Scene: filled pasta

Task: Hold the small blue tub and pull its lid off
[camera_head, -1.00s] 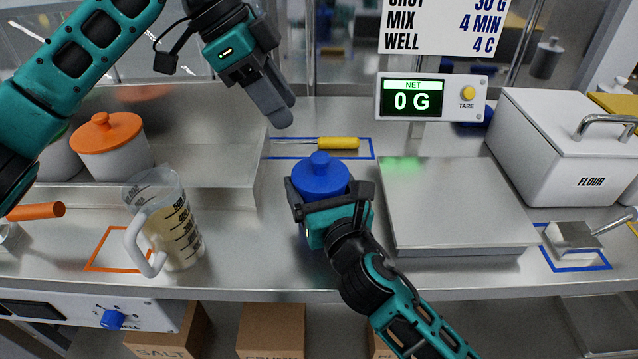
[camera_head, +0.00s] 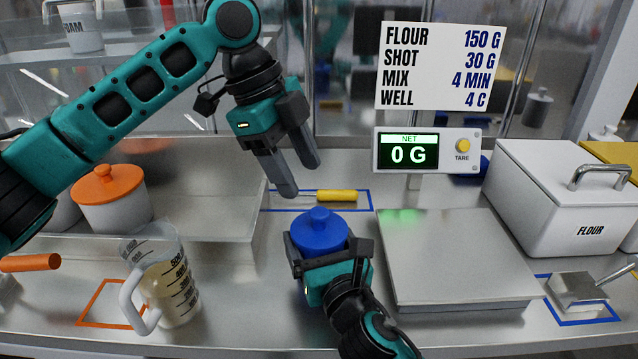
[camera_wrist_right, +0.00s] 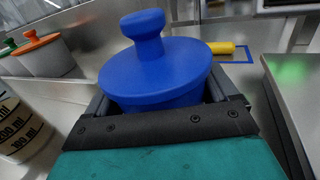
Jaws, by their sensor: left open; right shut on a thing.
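The small blue tub (camera_head: 318,236) stands upright on the steel counter with its blue knobbed lid (camera_head: 320,217) on. In the right wrist view the lid (camera_wrist_right: 155,70) sits on top, its knob standing up. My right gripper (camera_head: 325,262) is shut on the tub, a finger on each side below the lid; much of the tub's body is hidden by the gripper. My left gripper (camera_head: 298,178) is open and empty, pointing down above and slightly left of the lid, apart from it.
A yellow-handled tool (camera_head: 337,195) lies in a blue outline behind the tub. A scale plate (camera_head: 455,260) is close on the right, its display (camera_head: 427,151) reading 0 G. A measuring jug (camera_head: 165,280) stands left, before a steel tray (camera_head: 215,210) and an orange-lidded pot (camera_head: 105,190).

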